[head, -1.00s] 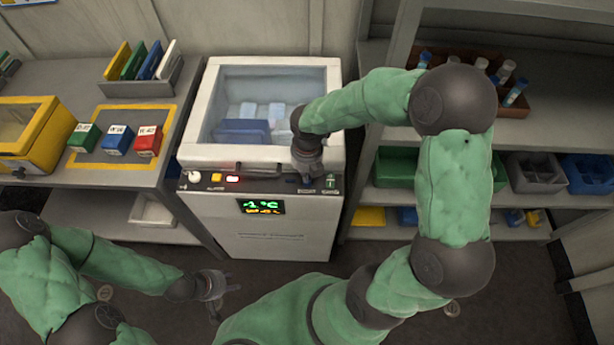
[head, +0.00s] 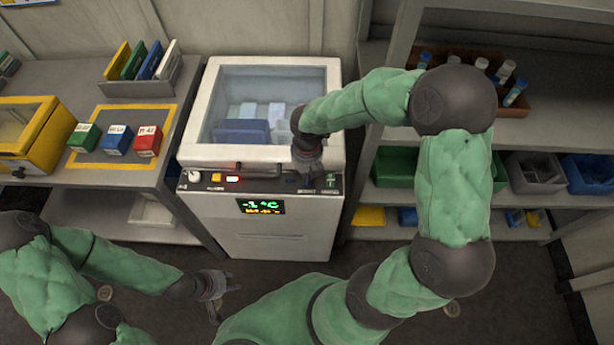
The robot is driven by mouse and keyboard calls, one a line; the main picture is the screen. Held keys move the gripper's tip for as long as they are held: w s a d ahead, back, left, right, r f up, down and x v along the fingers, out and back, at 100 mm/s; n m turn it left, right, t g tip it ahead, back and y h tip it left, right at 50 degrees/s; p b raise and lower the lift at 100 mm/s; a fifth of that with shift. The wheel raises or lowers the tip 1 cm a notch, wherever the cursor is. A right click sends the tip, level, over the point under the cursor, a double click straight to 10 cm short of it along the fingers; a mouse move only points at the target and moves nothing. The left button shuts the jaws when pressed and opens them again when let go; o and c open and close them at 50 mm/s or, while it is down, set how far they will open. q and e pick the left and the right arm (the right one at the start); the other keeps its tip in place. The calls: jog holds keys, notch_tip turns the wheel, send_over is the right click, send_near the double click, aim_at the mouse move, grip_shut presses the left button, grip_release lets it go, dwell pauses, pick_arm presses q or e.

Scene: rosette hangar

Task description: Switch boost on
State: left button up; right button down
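The white chest freezer (head: 325,215) stands in the middle with its glass lid closed. Its front control strip (head: 258,183) carries a white knob (head: 194,177), a yellow button (head: 216,177), a lit red-and-white switch (head: 233,179) and a green marking (head: 330,181) at the right end. The display (head: 261,207) reads about -1 °C in green, with yellow text below. My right gripper (head: 309,180) points down at the right part of the strip and covers whatever control lies under it; I cannot tell its finger opening or contact. My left gripper (head: 213,296) hangs low, away from the freezer, fingers apart and empty.
A bench on the left holds a yellow case (head: 35,135), green, blue and red boxes (head: 118,140) on a yellow-framed mat and a file rack (head: 142,80). Shelves on the right hold a tube rack (head: 490,75) and bins (head: 540,172).

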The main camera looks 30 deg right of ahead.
jog(key=shift+f+b, duration=0.6)
jog(key=shift+f, duration=0.55)
dwell(0.6)
jog(key=shift+r, duration=0.1)
notch_tip(320, 180, up, 7)
jog(key=p, duration=0.7)
jog(key=shift+p, duration=0.3)
dwell(0.4)
